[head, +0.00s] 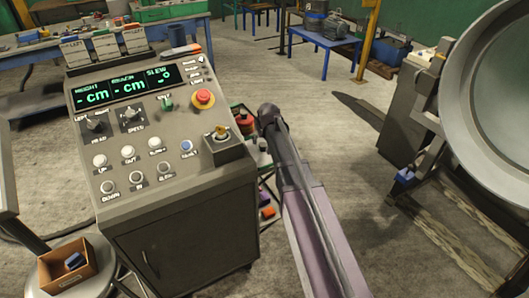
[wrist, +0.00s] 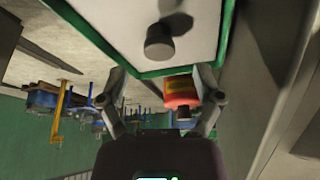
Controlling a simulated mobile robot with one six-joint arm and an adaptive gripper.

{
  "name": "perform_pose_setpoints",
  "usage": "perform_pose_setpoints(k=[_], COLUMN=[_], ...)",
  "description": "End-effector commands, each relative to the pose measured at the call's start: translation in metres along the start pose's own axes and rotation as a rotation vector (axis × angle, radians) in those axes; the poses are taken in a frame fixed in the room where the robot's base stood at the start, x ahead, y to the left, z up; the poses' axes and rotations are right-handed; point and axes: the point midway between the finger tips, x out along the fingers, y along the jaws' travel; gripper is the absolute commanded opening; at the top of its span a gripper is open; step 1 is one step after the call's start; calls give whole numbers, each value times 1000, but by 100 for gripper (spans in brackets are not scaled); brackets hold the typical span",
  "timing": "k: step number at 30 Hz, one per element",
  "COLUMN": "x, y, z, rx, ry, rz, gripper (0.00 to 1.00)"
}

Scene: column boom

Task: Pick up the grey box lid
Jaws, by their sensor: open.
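In the head view my gripper is hidden, and I cannot make out the lid there.
A red item with a dark cap (wrist: 182,92) shows by the right finger. In the head view a control console (head: 180,200) stands left of my arm. A small cardboard box (head: 88,273) sits on a stool. A large grey dish (head: 490,110) is at right.

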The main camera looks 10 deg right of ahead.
Motion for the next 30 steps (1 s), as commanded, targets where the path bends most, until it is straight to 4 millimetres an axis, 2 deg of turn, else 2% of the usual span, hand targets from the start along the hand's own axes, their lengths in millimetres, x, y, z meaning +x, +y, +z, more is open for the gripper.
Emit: perform_pose_setpoints(k=[11, 30], x=[4, 49], y=[0, 0], z=[0, 0], rx=[-1, -1], ry=[0, 0], rz=[0, 0], gripper=[84, 84])
